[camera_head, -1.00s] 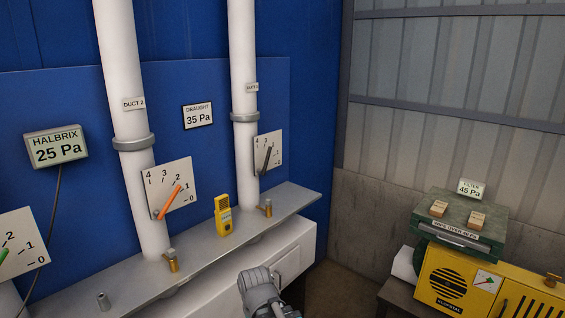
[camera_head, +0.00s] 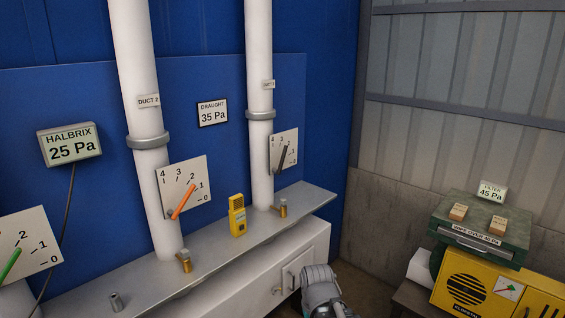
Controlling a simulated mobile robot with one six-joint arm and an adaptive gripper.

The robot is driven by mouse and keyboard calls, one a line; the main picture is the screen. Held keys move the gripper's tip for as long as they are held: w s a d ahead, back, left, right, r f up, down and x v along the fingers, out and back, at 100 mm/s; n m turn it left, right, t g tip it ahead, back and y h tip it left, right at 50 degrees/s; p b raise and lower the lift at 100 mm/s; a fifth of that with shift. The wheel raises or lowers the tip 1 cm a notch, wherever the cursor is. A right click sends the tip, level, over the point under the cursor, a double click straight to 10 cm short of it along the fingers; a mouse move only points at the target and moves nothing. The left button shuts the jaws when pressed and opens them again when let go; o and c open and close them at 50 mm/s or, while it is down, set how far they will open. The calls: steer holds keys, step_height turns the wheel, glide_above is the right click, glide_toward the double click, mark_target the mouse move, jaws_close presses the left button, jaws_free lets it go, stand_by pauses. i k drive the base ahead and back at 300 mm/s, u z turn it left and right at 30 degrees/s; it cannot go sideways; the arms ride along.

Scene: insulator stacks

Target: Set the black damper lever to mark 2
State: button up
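The black damper lever (camera_head: 284,157) is on the small white dial plate (camera_head: 291,165) at the right-hand duct. It slants steeply up and to the right from its pivot at the plate's lower left. Its tip lies in the upper part of the scale, right of the 3. The 2 is not readable there, so I cannot tell the exact mark. A grey rounded part of my arm shows at the bottom edge, below and apart from the dial. My gripper's fingers do not show.
An orange lever (camera_head: 183,201) and a green lever (camera_head: 10,265) sit on other dials to the left. A yellow handheld device (camera_head: 238,216) and brass fittings stand on the grey ledge (camera_head: 213,258). A yellow machine (camera_head: 470,286) with a green case (camera_head: 481,228) stands at right.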

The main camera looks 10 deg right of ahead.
mark_target(278, 171)
steer(key=z, duration=0.3)
steer(key=i, duration=1.25)
steer(key=u, duration=0.35)
